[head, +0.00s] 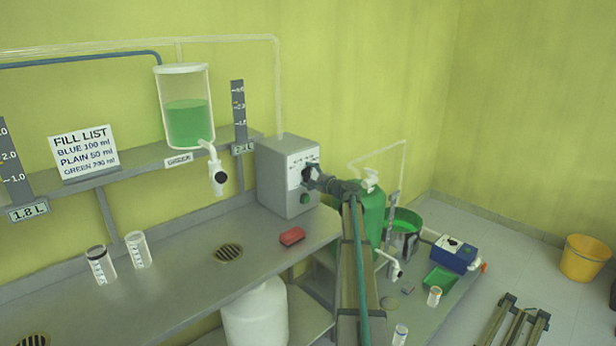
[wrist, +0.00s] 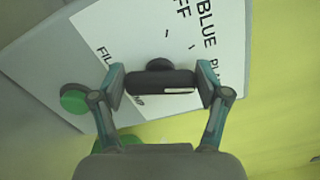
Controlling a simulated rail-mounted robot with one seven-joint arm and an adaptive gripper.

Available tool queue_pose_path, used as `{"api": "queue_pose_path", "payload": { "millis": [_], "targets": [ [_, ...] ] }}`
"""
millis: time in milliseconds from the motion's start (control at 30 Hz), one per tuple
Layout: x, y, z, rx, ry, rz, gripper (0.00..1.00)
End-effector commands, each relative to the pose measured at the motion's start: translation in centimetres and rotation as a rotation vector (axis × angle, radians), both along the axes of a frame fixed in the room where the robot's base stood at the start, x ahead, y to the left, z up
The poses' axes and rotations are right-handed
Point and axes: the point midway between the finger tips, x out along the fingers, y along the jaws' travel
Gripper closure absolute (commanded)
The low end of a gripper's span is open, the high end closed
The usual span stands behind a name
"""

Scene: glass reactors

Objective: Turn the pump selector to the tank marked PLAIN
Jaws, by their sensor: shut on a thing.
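The pump selector is a dark bar-shaped knob (wrist: 160,84) on the white label plate (wrist: 225,35) of a grey pump box (head: 272,180). My gripper (head: 312,177) reaches the front of the box from the right. In the wrist view my gripper (wrist: 161,86) has one finger at each end of the knob and is shut on it. A short white mark (wrist: 178,91) shows near the knob's right end. The lettering reads BLUE, part of PLAIN and part of OFF. The PLAIN lettering runs behind the right finger, so I cannot tell exactly where the mark points.
A green button (head: 304,199) sits below the knob. A red block (head: 291,236) lies on the bench (head: 190,275) before the box. A tank of green liquid (head: 188,115) stands on the shelf, left of the box. A green tank (head: 374,215) stands right, behind my arm.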

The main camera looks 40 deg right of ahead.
Motion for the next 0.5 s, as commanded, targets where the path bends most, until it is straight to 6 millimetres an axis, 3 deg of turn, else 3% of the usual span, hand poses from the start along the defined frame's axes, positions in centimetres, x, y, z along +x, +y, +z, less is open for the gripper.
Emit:
{"api": "queue_pose_path", "payload": {
  "millis": [467,500],
  "targets": [
    [-0.06,0.02,-0.08,0.015,0.002,0.000,0.60],
    [-0.06,0.02,-0.08,0.015,0.002,0.000,0.22]
  ]
}}
